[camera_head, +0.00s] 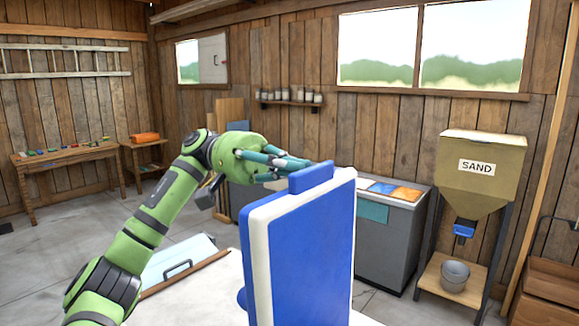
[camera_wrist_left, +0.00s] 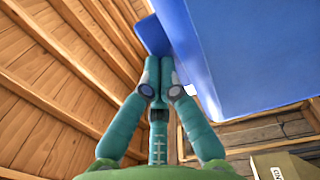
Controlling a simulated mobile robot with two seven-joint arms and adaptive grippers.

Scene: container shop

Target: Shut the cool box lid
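The cool box lid (camera_head: 312,250) stands upright in the middle of the head view, a blue panel with a white rim and a blue tab (camera_head: 311,177) on its top edge. The lid (camera_wrist_left: 250,55) and its tab (camera_wrist_left: 152,36) also show in the left wrist view. My left gripper (camera_head: 305,162) reaches in from the left at the height of the tab. Its fingers (camera_wrist_left: 158,68) are together with nothing seen between them, tips close to the tab; contact cannot be told. The cool box body is mostly hidden or out of frame. My right gripper is not in view.
A pale worktop (camera_head: 205,295) lies below, with a light blue case (camera_head: 165,265) at its left. A grey counter (camera_head: 385,245) stands behind the lid. A sand hopper (camera_head: 482,175) with a bucket (camera_head: 455,275) stands at right. The floor at left is open.

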